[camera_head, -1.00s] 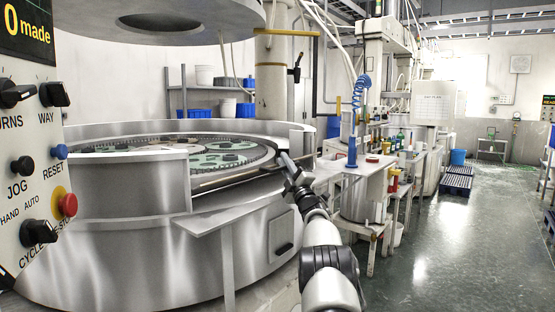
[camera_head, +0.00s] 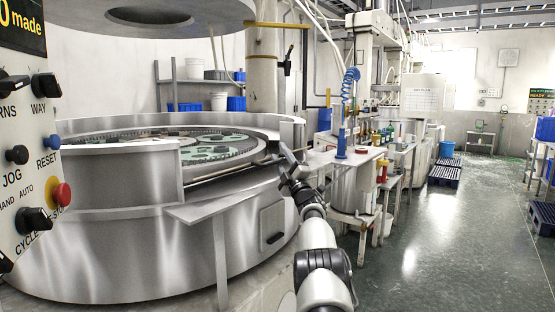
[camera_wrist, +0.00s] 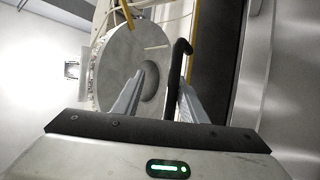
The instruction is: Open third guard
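The round steel lapping machine (camera_head: 120,245) fills the left of the head view, with a curved steel guard wall around its plate and a gap in that wall at the front right. I cannot tell which section is the third guard. My gripper (camera_head: 284,152) is at the right end of this gap, near the short wall section (camera_head: 292,132). In the wrist view my gripper (camera_wrist: 160,92) has its two fingers apart. A dark bent bar, like a handle (camera_wrist: 176,70), shows between them, closer to the right finger; whether it is touched is unclear.
The control panel (camera_head: 25,150) stands close at the left. The raised upper plate (camera_head: 215,18) hangs above the machine. A bench with bottles (camera_head: 370,155) stands right of my arm.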

